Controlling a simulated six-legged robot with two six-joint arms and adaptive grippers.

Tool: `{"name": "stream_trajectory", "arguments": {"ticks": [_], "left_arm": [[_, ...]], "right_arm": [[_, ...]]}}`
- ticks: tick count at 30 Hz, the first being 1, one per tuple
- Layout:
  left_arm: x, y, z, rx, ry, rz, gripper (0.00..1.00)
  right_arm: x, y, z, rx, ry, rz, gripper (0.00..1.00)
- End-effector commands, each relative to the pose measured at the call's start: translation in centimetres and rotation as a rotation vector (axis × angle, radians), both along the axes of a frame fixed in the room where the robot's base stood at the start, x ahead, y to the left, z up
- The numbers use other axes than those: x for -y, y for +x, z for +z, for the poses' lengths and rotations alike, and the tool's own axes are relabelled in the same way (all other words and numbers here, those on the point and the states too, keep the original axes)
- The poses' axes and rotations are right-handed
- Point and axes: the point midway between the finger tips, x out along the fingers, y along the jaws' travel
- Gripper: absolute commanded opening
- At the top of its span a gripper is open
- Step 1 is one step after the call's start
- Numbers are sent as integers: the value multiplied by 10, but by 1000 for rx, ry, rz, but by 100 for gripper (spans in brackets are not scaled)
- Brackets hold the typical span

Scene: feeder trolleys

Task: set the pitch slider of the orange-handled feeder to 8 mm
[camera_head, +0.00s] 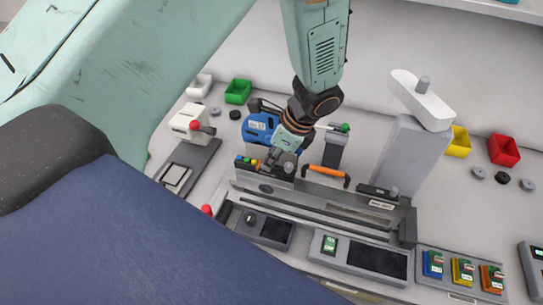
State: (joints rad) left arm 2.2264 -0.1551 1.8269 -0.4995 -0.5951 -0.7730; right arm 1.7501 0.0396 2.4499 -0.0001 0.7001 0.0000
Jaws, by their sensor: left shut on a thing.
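The orange-handled feeder (380,206) lies lengthwise on the bench fixture, with its orange handle (327,174) on top near the middle. My left gripper (274,164) reaches down from above at the feeder's left end, left of the handle. Its fingers are shut on a small part there, which seems to be the pitch slider; the fingers mostly hide it. The slider's scale and setting are too small to read. My right gripper is not in view.
A blue motor-like unit (259,127) stands close behind my left gripper. A grey post with a white top (420,100) stands at the back right. Panels with a screen (377,261) lie in front. Green (238,92), yellow and red (504,150) bins stand farther back.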

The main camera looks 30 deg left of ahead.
Motion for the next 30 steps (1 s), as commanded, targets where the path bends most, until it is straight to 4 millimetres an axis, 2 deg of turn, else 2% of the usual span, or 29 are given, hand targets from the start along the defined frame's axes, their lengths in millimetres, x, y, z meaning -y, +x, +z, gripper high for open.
{"name": "stream_trajectory", "arguments": {"ticks": [13,22,29,30], "left_arm": [[0,1,2,4,1,-1,0],[-19,-3,2,3,0,0,0],[-19,-3,2,5,1,-1,0],[-19,-3,2,5,1,-1,15]], "right_arm": [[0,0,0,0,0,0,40],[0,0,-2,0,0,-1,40],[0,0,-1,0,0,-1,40],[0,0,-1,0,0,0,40]]}}
